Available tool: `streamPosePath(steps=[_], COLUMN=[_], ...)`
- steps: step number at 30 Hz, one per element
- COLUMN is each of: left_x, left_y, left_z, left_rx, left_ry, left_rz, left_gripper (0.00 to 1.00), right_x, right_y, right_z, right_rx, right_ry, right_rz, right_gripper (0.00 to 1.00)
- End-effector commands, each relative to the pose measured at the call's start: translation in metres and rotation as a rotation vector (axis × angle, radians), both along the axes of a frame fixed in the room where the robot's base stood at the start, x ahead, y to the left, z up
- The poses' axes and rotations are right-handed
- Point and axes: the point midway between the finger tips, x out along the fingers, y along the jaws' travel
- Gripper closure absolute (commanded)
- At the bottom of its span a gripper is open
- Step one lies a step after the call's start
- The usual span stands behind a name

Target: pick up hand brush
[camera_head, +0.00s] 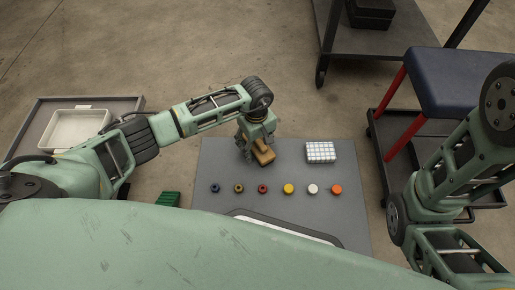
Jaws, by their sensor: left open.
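A tan, wooden-looking object (264,153), which looks like the hand brush, lies near the back edge of the grey work surface (215,165). My left gripper (254,145) points down right over it, open, with its fingers close around or beside it. I cannot tell whether they touch it. The gripper and wrist hide part of the brush, and no bristles can be made out. My right arm stands at the right side of the picture, and its gripper is not in view.
A row of several small coloured round pieces (288,188) lies in front of the brush. A white gridded rack (321,152) stands to its right. A green box (169,198) is left of the surface. A white tray (77,128) and a blue-topped stool (447,80) stand farther out.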

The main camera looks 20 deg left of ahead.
Motion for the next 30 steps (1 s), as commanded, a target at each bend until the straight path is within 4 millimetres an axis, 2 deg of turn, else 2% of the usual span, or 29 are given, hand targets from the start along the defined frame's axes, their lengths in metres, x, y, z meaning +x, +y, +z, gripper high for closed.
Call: streamPosePath(steps=[7,24,30], left_x=[0.0003,0.0002,0.0005], left_y=[-0.0005,-0.0005,-0.0006], left_z=[-0.0006,-0.002,-0.0017], left_rx=[-0.001,0.003,0.002], left_ry=[-0.001,0.003,0.002], left_rz=[0.0,0.0,0.0], left_gripper=[0.36,0.86,0.87], right_x=[0.001,0.0029,0.003], right_y=[0.0007,0.0024,0.0023], right_z=[-0.0004,-0.0005,-0.0003], right_rx=[-0.001,-0.004,-0.004], right_ry=[0.002,0.005,0.005], right_rz=[-0.001,0.0,0.0], right_gripper=[0.38,0.38,0.38])
